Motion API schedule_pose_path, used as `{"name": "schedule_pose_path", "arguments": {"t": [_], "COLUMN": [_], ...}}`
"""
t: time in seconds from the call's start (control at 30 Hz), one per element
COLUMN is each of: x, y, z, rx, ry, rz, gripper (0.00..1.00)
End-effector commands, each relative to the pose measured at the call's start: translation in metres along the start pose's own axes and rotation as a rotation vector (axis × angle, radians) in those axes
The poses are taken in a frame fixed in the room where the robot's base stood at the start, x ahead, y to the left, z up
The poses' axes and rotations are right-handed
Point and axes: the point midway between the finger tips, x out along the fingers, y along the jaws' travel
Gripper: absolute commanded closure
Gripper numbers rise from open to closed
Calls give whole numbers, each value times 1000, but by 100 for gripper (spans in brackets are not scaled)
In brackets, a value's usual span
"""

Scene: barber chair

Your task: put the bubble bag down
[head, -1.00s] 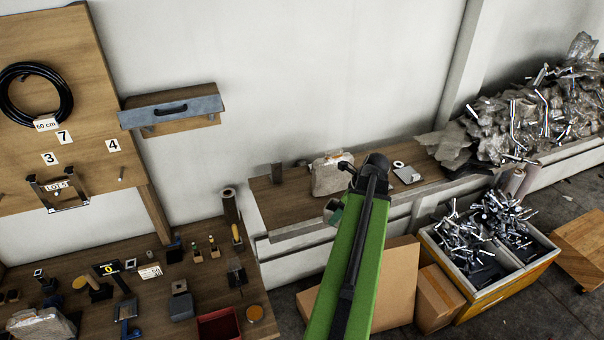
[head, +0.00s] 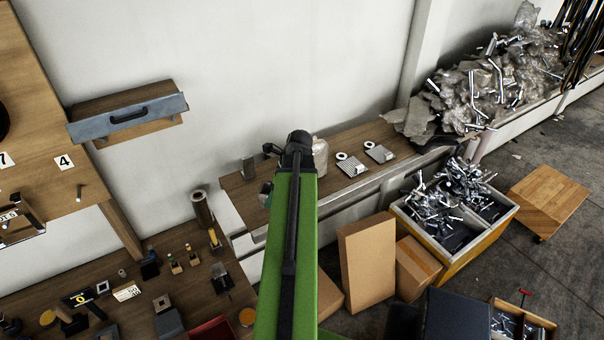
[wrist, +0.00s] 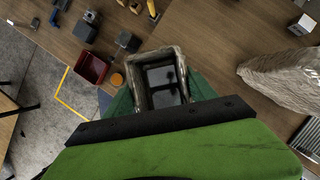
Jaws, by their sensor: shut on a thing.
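My gripper (wrist: 161,92) has its teal fingers on either side of a bubble bag (wrist: 148,55), seen from above in the wrist view as a pale, crinkled rim around a dark middle. The gripper is shut on it. The wooden bench top is below and around it; I cannot tell whether the bag touches the wood. In the head view my green arm hides the bag, and only a bit of the teal gripper (head: 266,194) shows over the wall bench (head: 345,182). A second wrapped pack (wrist: 284,78) stands on the bench to the right, apart from the gripper.
Two grey finned plates (head: 352,167) with white rings lie on the bench right of the pack. A dark block (head: 248,168) stands to the left. Tools and a red bin (wrist: 91,69) crowd the left table. Cardboard boxes (head: 366,262) and a parts crate (head: 455,255) stand below the bench.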

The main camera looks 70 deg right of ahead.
Motion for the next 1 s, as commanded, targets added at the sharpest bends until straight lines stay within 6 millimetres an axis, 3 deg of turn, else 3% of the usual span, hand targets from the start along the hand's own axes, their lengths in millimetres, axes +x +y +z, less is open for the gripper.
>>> {"name": "schedule_pose_path", "arguments": {"t": [0.5, 0.77, 1.0], "x": [90, 95, 130], "y": [-76, -81, -80], "z": [42, 47, 33], "rx": [-2, -2, -2], "ry": [0, 0, 0], "rz": [1, 0, 1], "gripper": [79, 79, 79]}}
